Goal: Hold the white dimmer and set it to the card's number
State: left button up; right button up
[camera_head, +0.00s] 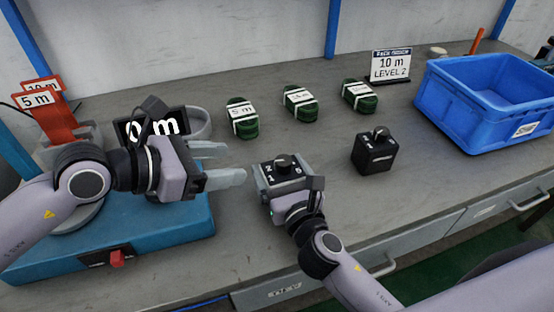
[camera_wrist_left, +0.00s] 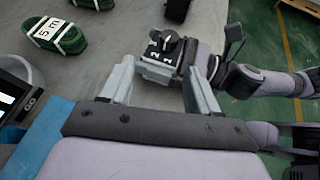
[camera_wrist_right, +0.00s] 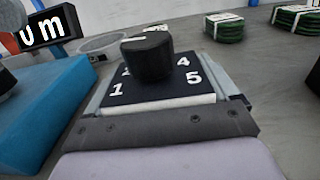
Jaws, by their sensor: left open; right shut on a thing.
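The white dimmer (camera_head: 283,174) has white sides, a dark numbered top and a black knob (camera_head: 284,160). My right gripper (camera_head: 292,196) is shut on its body and holds it upright; whether it touches the table I cannot tell. In the right wrist view the numbers 1, 4 and 5 show around the knob (camera_wrist_right: 147,57); the knob hides part of the dial and its pointer is not clear. My left gripper (camera_head: 234,164) is open and empty, its fingers pointing at the dimmer from the left. The card (camera_head: 391,66) reads 10 m, LEVEL 2.
A black dimmer (camera_head: 374,153) stands to the right. Several green cable bundles (camera_head: 242,118) lie behind. A blue crate (camera_head: 490,105) is at the back right. A blue scale-like base (camera_head: 150,238) with a display (camera_head: 150,128) is under my left arm. Red signs (camera_head: 38,100) stand at far left.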

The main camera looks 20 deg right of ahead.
aim_at(280, 162)
pick_arm(q)
jog(key=shift+h, duration=0.3)
jog(key=x, duration=0.3)
jog(key=s+x, duration=0.1)
jog(key=x, duration=0.6)
jog(key=shift+s+d, duration=0.1)
jog(key=shift+d, duration=0.55)
jog(key=c, duration=1.1)
